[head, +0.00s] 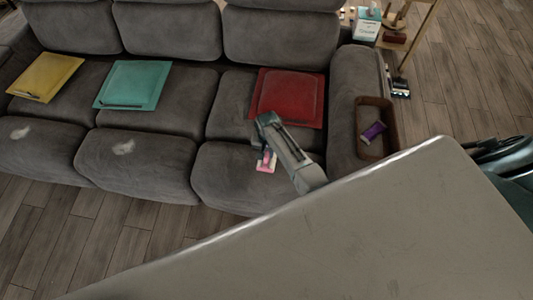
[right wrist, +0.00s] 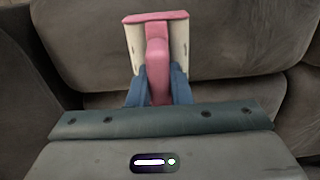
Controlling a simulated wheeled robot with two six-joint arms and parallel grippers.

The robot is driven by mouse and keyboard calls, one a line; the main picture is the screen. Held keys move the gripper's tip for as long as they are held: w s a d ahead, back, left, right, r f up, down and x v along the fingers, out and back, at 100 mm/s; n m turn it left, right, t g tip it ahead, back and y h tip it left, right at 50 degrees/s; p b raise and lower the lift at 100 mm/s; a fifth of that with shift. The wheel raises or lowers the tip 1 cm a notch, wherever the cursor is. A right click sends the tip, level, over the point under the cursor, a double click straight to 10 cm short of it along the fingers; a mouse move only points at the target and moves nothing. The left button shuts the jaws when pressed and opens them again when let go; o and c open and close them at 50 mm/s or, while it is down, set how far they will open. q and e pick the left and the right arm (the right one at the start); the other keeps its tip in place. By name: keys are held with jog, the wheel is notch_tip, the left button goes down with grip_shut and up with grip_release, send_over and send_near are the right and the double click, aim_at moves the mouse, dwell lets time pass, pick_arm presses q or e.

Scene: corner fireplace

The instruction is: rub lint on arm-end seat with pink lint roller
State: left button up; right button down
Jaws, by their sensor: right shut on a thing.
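The grey sofa's arm-end seat (head: 228,181) is the rightmost cushion, beside the sofa arm (head: 342,105). My right gripper (head: 265,151) is over this seat's front part and is shut on the pink lint roller (head: 266,161). In the right wrist view the roller's pink handle (right wrist: 157,70) is between the blue fingers, and its pale head with a pink edge points away over grey upholstery. I cannot tell whether the roller touches the seat. No lint shows on this seat; the gripper and roller cover part of it. My left gripper is not in view.
Pale lint patches lie on the left seat (head: 20,132) and middle seat (head: 123,147). A brown tray (head: 391,113) with a purple item (head: 373,132) is on the sofa arm.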

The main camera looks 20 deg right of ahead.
jog(key=shift+r+p, duration=0.75)
jog(key=shift+r, duration=0.45)
jog(key=shift+f, duration=0.1)
